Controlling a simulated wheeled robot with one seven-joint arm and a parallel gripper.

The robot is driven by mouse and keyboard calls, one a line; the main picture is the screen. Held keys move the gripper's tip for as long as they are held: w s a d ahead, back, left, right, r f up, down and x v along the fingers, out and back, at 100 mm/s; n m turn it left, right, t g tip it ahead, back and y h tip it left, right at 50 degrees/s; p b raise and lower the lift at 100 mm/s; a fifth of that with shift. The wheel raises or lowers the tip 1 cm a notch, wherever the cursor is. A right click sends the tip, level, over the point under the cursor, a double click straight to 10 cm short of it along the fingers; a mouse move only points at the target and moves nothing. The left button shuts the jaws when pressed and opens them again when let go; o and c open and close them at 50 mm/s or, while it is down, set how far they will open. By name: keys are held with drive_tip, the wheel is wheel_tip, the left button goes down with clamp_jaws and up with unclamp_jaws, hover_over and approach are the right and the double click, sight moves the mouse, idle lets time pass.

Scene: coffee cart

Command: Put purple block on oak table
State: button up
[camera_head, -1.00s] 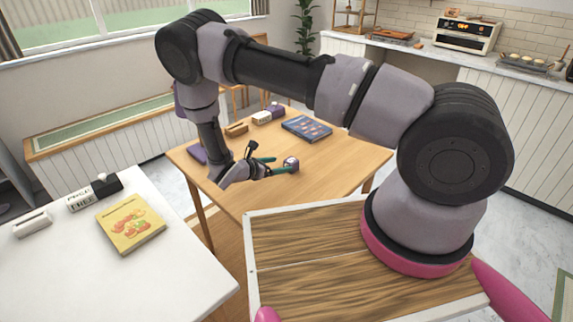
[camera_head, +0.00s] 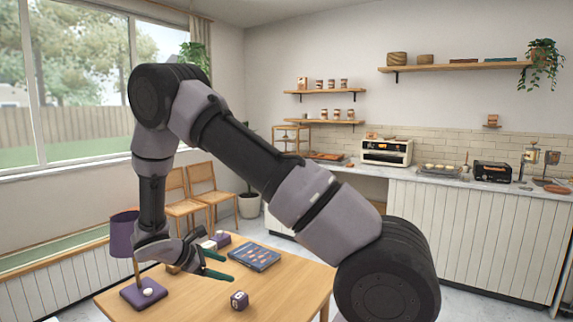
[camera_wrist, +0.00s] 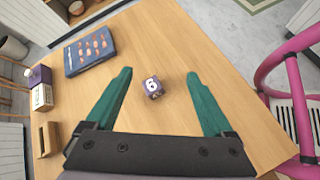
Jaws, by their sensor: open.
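The purple block (camera_head: 239,299), a small cube with white marked faces, sits on the oak table (camera_head: 285,292) near its front part. In the wrist view the block (camera_wrist: 153,87) shows between my two teal fingers, with table visible around it and neither finger touching it. My gripper (camera_head: 229,269) is open and empty, above the table and up-left of the block in the head view. Its spread fingertips also show in the wrist view (camera_wrist: 160,73).
A blue book (camera_head: 254,257) lies farther back on the table. A purple lamp (camera_head: 138,292) stands at the left. A purple-and-white box (camera_wrist: 40,88) and a wooden item (camera_wrist: 46,138) are at the wrist view's left. Chairs (camera_head: 210,190) stand behind. Table around the block is clear.

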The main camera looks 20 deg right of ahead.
drive_tip(key=s+d+r+m+g+y, duration=0.1)
drive_tip(key=s+d+r+m+y, duration=0.25)
drive_tip(key=r, duration=0.45)
drive_tip(key=s+d+r+m+y, duration=0.25)
drive_tip(key=r+m, duration=0.25)
drive_tip(key=r, duration=0.3)
drive_tip(key=s+d+r+m+g+y, duration=0.1)
drive_tip(key=s+d+r+m+y, duration=0.2)
drive_tip(key=r, duration=0.5)
drive_tip(key=s+d+r+m+t+y, duration=0.3)
drive_tip(key=s+r+m+t, duration=0.3)
drive_tip(key=s+r+m, duration=0.4)
drive_tip(key=v, duration=0.4)
drive_tip(key=shift+s+a, duration=0.3)
drive_tip(key=shift+s, duration=0.2)
drive_tip(key=shift+r, duration=0.15)
